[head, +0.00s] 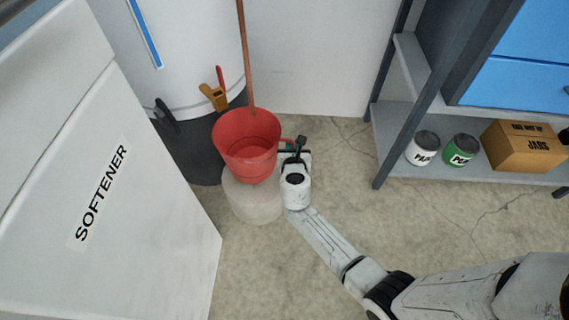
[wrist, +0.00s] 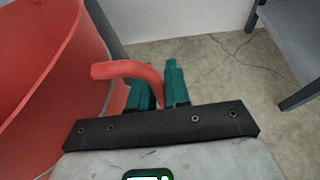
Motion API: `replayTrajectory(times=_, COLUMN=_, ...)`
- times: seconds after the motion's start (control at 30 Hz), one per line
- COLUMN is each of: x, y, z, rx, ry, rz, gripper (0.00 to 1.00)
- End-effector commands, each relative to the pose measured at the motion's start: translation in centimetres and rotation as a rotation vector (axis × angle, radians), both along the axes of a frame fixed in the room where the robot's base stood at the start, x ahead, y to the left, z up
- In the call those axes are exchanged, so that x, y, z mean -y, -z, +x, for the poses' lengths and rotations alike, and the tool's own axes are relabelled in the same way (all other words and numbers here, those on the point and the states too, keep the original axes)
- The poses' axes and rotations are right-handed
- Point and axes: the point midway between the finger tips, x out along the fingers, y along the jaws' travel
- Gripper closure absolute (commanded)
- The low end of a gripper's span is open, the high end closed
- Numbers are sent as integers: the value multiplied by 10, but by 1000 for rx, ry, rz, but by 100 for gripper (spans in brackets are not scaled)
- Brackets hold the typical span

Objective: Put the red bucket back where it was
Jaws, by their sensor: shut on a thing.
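The red bucket (head: 246,146) is in the middle of the head view, upright, over a pale round pedestal (head: 252,200). I cannot tell whether it rests on the pedestal or hangs just above it. My gripper (head: 288,147) is at the bucket's right side. In the wrist view the bucket's red wall (wrist: 40,70) fills the left, and a red curved handle (wrist: 128,70) sticks out from it. The green fingers of my gripper (wrist: 158,90) are on either side of this handle, shut on it.
A white softener cabinet (head: 130,210) stands close on the left. A white tank (head: 190,50) with a brass valve (head: 214,97) is behind the bucket, with a wooden pole (head: 245,55). A grey shelf (head: 400,125) with cans and a box (head: 522,146) is at right. Concrete floor (head: 330,190) between is clear.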

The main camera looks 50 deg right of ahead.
Motion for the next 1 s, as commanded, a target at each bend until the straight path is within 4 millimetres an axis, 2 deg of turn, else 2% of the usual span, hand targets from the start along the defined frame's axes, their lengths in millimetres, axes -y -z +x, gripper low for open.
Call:
replayTrajectory(times=0.03, x=0, y=12, z=1, rx=3, ry=1, rz=1, gripper=100)
replayTrajectory(times=0.3, x=0, y=25, z=1, rx=3, ry=1, rz=1, gripper=100)
replayTrajectory(times=0.57, x=0, y=57, z=0, rx=2, ry=2, rz=1, gripper=100)
replayTrajectory(times=0.97, x=0, y=60, z=1, rx=3, ry=1, rz=0, gripper=100)
replayTrajectory(times=1.0, x=0, y=61, z=0, rx=2, ry=2, rz=0, gripper=82)
